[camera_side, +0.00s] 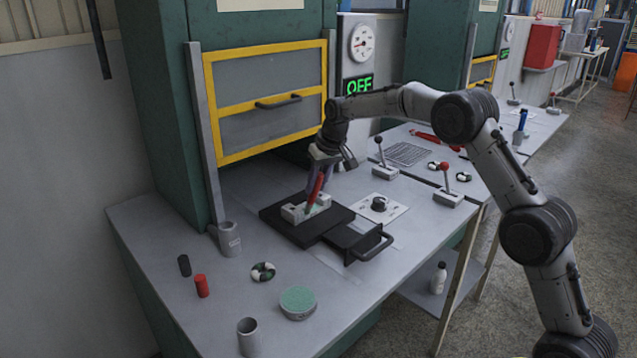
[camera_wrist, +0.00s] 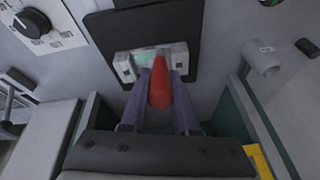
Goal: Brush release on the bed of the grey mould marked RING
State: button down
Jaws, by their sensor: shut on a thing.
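The grey mould (camera_side: 293,213) sits on a black plate (camera_side: 275,218) on the bench; its bed looks greenish, and I cannot read a mark on it. My gripper (camera_side: 318,188), with purple fingers, is shut on a red-handled brush (camera_side: 317,186) directly over the mould. In the wrist view the red brush (camera_wrist: 160,88) points down between the fingers toward the mould (camera_wrist: 125,67), its two grey end blocks showing either side of the green bed. The brush's tip is hidden, so I cannot tell whether it touches the bed. A round green-topped tin (camera_side: 298,301) stands at the front.
A black handle (camera_side: 374,247) sticks out from the plate. A yellow-framed guard (camera_side: 265,98) is behind, beside an OFF display (camera_side: 358,87). Grey cups (camera_side: 229,240), a red cylinder (camera_side: 202,286) and a ring (camera_side: 263,271) stand left. A knob panel (camera_side: 380,206) and levers (camera_side: 447,186) are right.

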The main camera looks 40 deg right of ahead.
jog(key=shift+w+f, duration=0.1)
jog(key=shift+w, duration=0.95)
jog(key=shift+w, duration=1.05)
jog(key=shift+d, duration=0.15)
jog(key=shift+d, duration=0.85)
jog(key=shift+d, duration=0.95)
jog(key=shift+a, duration=0.2)
